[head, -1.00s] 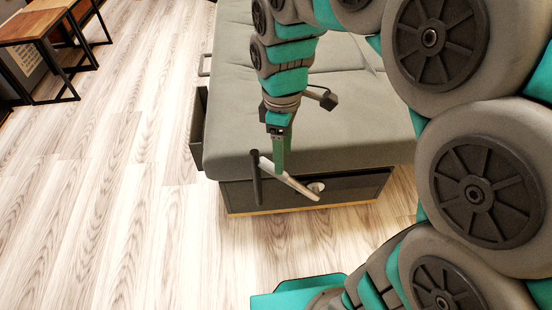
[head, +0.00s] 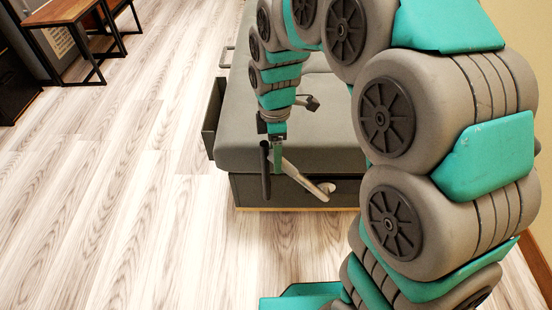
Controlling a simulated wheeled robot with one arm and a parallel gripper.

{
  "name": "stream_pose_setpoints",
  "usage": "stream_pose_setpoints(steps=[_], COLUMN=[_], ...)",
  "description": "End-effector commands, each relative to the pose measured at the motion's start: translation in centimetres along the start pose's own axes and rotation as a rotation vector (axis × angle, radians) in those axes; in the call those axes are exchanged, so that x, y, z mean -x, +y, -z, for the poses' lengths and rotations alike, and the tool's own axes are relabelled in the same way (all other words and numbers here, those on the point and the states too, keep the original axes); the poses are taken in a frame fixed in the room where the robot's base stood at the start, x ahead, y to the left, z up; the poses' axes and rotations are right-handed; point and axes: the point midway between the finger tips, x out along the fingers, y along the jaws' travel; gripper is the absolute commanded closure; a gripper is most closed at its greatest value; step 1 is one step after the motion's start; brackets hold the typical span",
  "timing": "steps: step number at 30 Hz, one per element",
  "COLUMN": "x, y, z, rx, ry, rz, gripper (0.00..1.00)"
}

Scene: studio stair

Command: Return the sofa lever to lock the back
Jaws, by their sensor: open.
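The sofa lever (head: 303,179) is a pale metal bar with a black grip (head: 265,172) at its left end. It slants down to the right, to a round pale mount (head: 327,187) on the dark end panel of the grey sofa (head: 310,125). My gripper (head: 278,160) points down at the bar's upper left part, just right of the black grip. Its jaws are open. They overlap the bar in the picture, and I cannot tell if they touch it. The far part of the sofa is hidden behind my arm.
An open dark drawer (head: 214,115) sticks out from the sofa's left side. A wooden table (head: 62,12) with black legs stands at the upper left. A wall with a brown skirting (head: 535,265) is at the right. The wooden floor (head: 130,220) is clear on the left and in front.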

Motion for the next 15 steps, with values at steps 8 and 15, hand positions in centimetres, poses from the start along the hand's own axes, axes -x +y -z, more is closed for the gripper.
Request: stream_pose_setpoints(steps=[8,15], x=[-1.62,-1.58], y=[0.05,0.05], z=[0.02,0.03], rx=[-0.002,-0.001], ry=[0.002,0.002], rz=[-0.001,-0.002], gripper=[0.36,0.48])
